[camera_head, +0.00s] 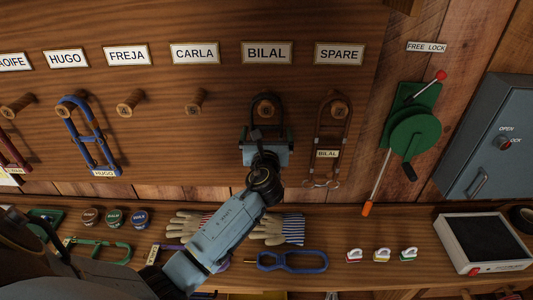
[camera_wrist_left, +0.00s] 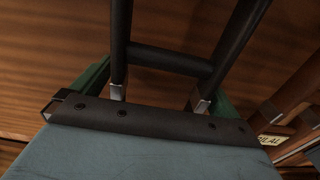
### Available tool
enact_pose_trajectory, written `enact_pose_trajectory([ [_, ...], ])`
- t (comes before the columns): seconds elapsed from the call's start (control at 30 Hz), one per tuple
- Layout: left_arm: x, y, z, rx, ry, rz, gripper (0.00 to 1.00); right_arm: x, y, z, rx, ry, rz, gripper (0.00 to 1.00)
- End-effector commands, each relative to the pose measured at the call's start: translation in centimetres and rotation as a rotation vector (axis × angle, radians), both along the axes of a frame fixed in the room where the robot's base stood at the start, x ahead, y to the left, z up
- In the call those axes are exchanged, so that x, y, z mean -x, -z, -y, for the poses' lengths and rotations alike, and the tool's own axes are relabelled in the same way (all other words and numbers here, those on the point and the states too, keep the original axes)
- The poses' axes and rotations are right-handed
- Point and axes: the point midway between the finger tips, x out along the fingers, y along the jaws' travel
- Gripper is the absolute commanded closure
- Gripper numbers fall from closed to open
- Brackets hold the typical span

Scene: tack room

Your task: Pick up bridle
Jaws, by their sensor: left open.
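A black bridle (camera_head: 266,101) hangs from the peg under the BILAL sign. Its lower part is hidden behind my left gripper (camera_head: 266,143), which is open in front of it. In the left wrist view the dark straps and crossbar of this bridle (camera_wrist_left: 170,60) fill the space just beyond the gripper. I cannot tell whether the fingers touch it. A brown bridle (camera_head: 332,125) with a BILAL tag hangs from the SPARE peg, just right of the gripper. A blue bridle (camera_head: 83,135) tagged HUGO hangs from the HUGO peg. My right gripper is not in view.
The FREJA peg (camera_head: 130,103) and CARLA peg (camera_head: 197,102) are empty. A green crank winch (camera_head: 413,130) and a grey box (camera_head: 487,140) are on the wall at right. The shelf below holds gloves (camera_head: 268,232), a blue bridle-like frame (camera_head: 292,262), tins and a tray (camera_head: 483,243).

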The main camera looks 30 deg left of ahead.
Motion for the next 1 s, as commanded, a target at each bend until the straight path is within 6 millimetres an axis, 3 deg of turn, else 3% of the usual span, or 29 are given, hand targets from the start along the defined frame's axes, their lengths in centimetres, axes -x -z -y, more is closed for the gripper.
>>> enact_pose_trajectory([
  [0.2, -0.01, 0.01, -0.02, 0.0, 0.0, 0.0, 0.03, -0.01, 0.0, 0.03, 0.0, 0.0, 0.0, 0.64],
  [0.83, 0.02, 0.01, 0.01, 0.0, 0.0, 0.0, 0.85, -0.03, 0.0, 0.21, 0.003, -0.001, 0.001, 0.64],
  [1.0, -0.02, -0.19, 0.01, -0.001, 0.001, 0.004, 0.85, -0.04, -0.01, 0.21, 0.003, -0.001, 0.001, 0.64],
])
